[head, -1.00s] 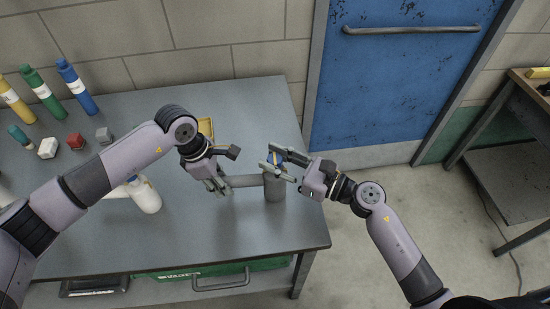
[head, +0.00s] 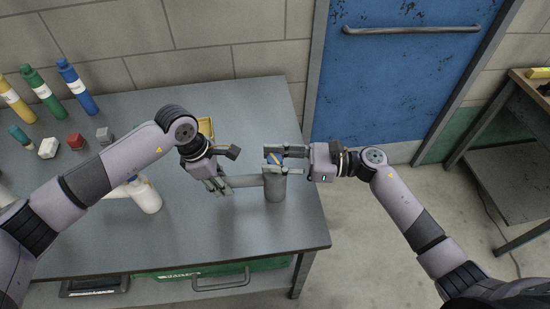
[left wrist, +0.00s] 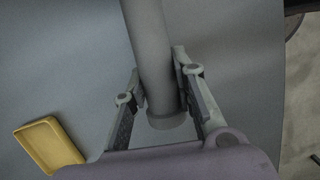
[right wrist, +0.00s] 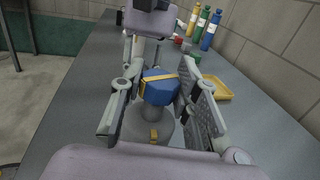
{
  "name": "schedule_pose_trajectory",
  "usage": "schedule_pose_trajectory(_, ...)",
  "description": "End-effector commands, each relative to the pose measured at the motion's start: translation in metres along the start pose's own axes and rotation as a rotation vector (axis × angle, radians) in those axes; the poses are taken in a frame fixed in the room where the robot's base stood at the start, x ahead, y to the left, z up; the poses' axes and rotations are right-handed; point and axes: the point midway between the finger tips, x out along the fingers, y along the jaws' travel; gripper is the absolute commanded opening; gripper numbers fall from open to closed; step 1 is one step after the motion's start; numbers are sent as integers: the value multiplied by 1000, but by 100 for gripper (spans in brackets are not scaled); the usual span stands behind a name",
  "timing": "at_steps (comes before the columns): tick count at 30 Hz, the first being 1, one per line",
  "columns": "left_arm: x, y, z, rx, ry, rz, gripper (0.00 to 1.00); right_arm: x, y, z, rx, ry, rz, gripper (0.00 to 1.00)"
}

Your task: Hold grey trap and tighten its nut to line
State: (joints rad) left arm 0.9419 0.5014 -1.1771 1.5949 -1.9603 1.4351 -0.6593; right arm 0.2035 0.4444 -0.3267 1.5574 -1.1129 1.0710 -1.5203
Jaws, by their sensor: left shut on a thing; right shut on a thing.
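The grey trap (head: 275,188) stands upright near the table's right edge, its side pipe (left wrist: 152,50) reaching left. My left gripper (head: 223,187) is shut around the end of this pipe, one finger on each side in the left wrist view. The blue nut (right wrist: 159,90) sits on top of the trap and carries a slanted yellow stripe. A yellow mark (right wrist: 154,134) shows on the trap's top below the nut. The stripe and mark do not look lined up. My right gripper (head: 277,160) is shut on the nut from the right; its fingers partly hide it in the head view.
A yellow tray (head: 206,127) lies behind my left gripper. Red (head: 75,141), white and grey small pieces and several coloured bottles are at the back left. The table's front right is clear.

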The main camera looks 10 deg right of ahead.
Motion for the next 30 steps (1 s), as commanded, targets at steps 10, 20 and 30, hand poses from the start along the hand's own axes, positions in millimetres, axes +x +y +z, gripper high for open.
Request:
schedule_pose_trajectory(10, 0, 0, 2, 1, -4, 2, 1, 1, -2, 0, 0, 3, 331, 2)
schedule_pose_trajectory(20, 0, 0, 2, 1, -4, 2, 1, 2, 0, -1, 2, 2, 590, 2)
schedule_pose_trajectory(30, 0, 0, 2, 2, -5, 2, 1, 3, 3, -3, 7, 2, 739, 2)
